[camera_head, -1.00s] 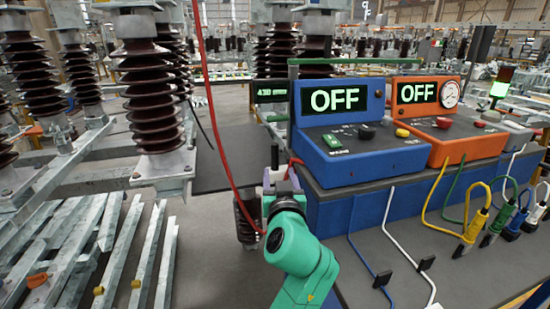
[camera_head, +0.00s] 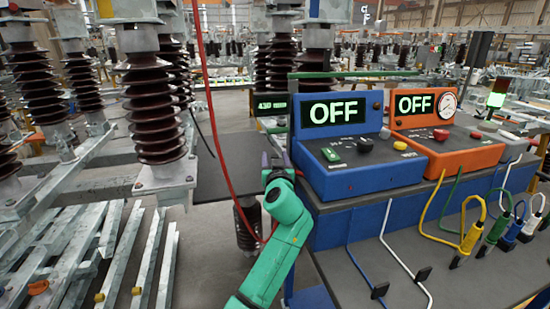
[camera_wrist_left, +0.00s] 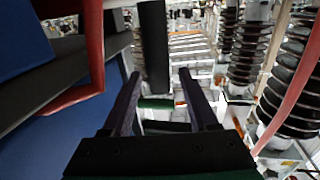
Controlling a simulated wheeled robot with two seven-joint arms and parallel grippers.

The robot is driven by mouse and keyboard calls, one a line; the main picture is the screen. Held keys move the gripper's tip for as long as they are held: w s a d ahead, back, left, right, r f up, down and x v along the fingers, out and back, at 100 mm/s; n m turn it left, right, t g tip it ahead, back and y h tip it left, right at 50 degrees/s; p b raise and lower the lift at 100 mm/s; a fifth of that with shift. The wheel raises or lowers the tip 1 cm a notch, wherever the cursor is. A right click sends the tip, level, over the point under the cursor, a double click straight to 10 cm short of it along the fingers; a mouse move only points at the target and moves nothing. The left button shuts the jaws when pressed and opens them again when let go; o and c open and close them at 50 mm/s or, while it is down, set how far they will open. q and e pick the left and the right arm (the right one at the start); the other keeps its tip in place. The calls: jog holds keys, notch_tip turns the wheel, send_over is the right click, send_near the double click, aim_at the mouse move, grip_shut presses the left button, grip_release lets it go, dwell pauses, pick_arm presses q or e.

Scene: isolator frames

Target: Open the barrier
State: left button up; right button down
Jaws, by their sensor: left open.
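A thin green bar (camera_head: 355,74) runs level behind the blue and orange consoles; I cannot tell for sure that it is the barrier. My left gripper (camera_head: 277,158) is on the green arm, left of the blue console. In the left wrist view the two dark fingers of the left gripper (camera_wrist_left: 158,78) are apart, with nothing held between them. A dark upright bar (camera_wrist_left: 153,45) shows beyond the fingertips, and a short green piece (camera_wrist_left: 155,103) shows between the fingers, farther off. My right gripper is not in view.
The blue console (camera_head: 350,155) and orange console (camera_head: 455,135) stand on a bench at right, both reading OFF. A red cable (camera_head: 215,130) hangs left of the gripper. Brown ribbed insulators (camera_head: 153,105) stand at left, above metal beams (camera_head: 110,250).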

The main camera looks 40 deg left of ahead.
pick_arm(q)
grip_shut()
jog(key=shift+f, duration=0.1)
dwell(1.2)
